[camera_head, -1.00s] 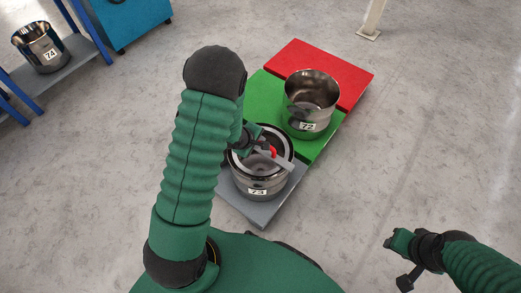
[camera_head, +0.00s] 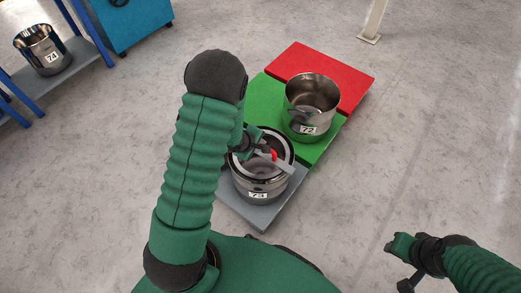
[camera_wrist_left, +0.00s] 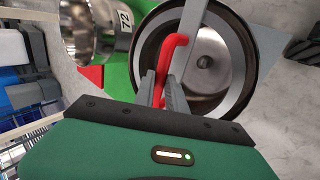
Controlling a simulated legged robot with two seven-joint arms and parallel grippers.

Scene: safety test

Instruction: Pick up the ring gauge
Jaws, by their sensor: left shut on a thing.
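The ring gauge appears to be the pale grey ring with a dark rim, a red handle and a flat grey bar at the mouth of metal pot 73 (camera_head: 262,184). In the left wrist view the grey ring (camera_wrist_left: 246,62) surrounds a view down into the pot, and the red handle (camera_wrist_left: 163,62) stands between my fingers. My left gripper (camera_wrist_left: 167,90) is shut on this handle. In the head view my left gripper (camera_head: 266,153) is over the pot, partly hidden by my wrist. I cannot tell whether the ring touches the pot. My right gripper (camera_head: 398,262) is at the lower right, away from the pots; its jaw state is unclear.
Pot 73 stands on a grey platform (camera_head: 262,217). Metal pot 72 (camera_head: 308,105) stands on the adjoining green platform (camera_head: 262,90), with a red platform (camera_head: 345,75) behind. Pot 74 (camera_head: 42,48) is on a blue-framed shelf at left. Floor to the right is clear.

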